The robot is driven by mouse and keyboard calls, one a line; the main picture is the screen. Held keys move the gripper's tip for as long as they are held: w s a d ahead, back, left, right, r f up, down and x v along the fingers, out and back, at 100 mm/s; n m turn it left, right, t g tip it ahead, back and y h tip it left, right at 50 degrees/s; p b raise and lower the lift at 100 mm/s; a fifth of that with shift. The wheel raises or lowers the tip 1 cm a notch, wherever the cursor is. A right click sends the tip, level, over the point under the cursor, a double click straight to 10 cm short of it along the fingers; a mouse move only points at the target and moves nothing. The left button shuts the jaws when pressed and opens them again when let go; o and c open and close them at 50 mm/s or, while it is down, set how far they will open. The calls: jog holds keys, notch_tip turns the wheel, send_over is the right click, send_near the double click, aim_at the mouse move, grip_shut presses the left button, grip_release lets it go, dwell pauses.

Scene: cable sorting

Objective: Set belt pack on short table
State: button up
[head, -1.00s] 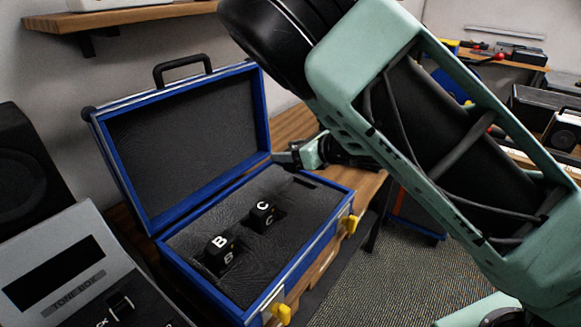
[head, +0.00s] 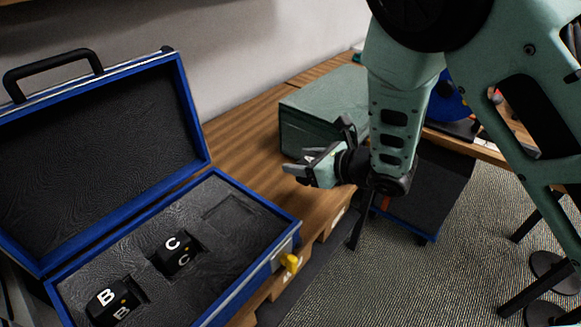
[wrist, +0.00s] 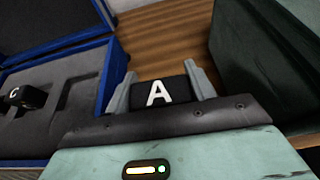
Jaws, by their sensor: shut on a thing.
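My gripper (head: 308,165) is shut on a black belt pack marked with a white A (wrist: 158,92). In the wrist view the pack sits between the two grey fingers, above a brown wooden surface (head: 243,150). In the head view the pack is mostly hidden by the gripper, which is to the right of the open blue case (head: 205,172). Two more black packs, marked B (head: 113,302) and C (head: 177,255), sit in the foam of the case. I cannot tell which surface is the short table.
A green box (head: 312,115) stands on the wooden surface just behind my gripper and close on its right in the wrist view. The case's lid (head: 100,165) stands open at left. A bare strip of wood lies between case and box. Carpet (head: 400,270) is at lower right.

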notch_tip(320, 180, down, 9)
jog(key=shift+r+p, duration=0.2)
jog(key=shift+p, duration=0.15)
jog(key=shift+f, duration=0.15)
jog(key=o, duration=1.1)
jog(key=shift+c, duration=0.2)
